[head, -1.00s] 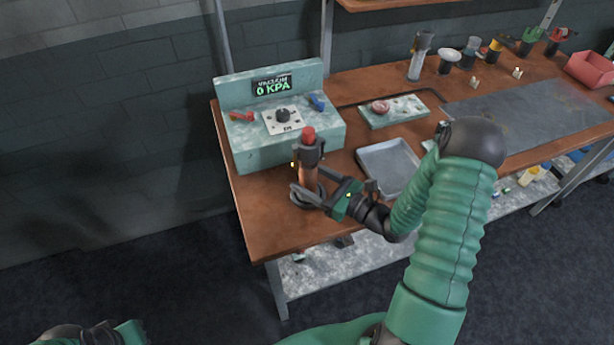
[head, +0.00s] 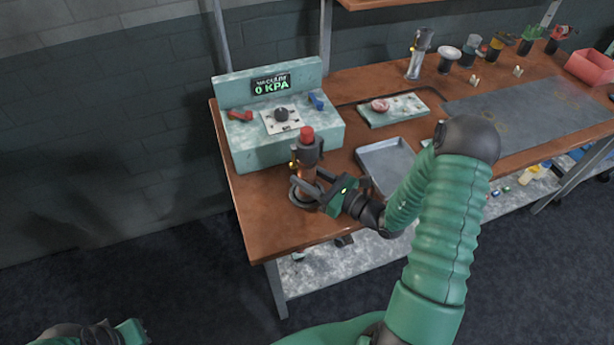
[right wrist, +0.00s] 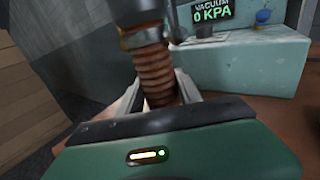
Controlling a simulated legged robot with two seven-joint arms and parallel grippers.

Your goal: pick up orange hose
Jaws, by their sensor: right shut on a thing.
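The orange hose shows as a ribbed orange-brown upright piece (right wrist: 154,72) in the right wrist view, below a dark grey fitting with a brass-coloured ring. The hose's lower end is hidden by the gripper. My left gripper is not clearly visible; only a dark and green part of my left arm shows at the bottom left.
A vacuum box (head: 270,140) reading 0 KPA stands just behind the hose. A grey tray (head: 385,166) lies to its right. A pale block (head: 393,112) and a grey mat (head: 530,112) lie further right. A glass cylinder (head: 416,62) and several cups stand at the back.

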